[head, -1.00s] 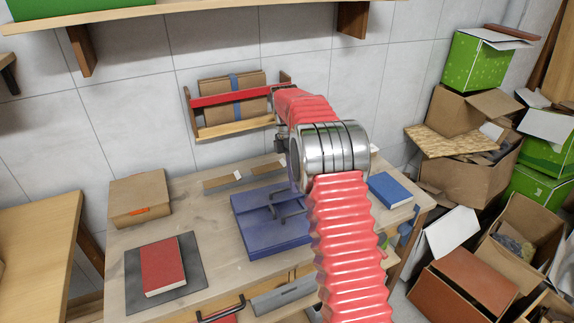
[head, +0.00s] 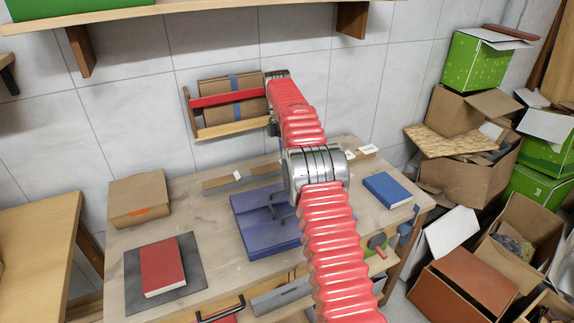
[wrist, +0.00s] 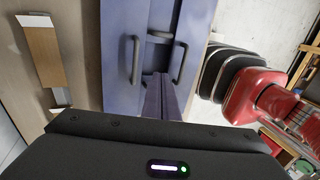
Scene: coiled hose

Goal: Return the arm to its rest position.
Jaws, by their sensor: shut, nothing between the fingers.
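My arm's red ribbed links and silver joint cross the middle of the head view, reaching up toward the wall rack. Its far end is in front of the rack's right side, and my gripper is hard to make out there. In the wrist view my gripper (wrist: 162,90) shows as narrow fingers above its dark body, shut and empty. Beyond the fingers is a flat blue case (wrist: 125,55) with dark handles. The same blue case (head: 262,232) lies on the workbench in the head view, partly hidden by my arm.
The workbench (head: 215,255) also holds a cardboard box (head: 139,198), a red book (head: 162,266) on a dark mat, and a blue book (head: 388,190). A wooden wall rack (head: 230,127) holds a brown parcel. Boxes (head: 465,155) crowd the right side.

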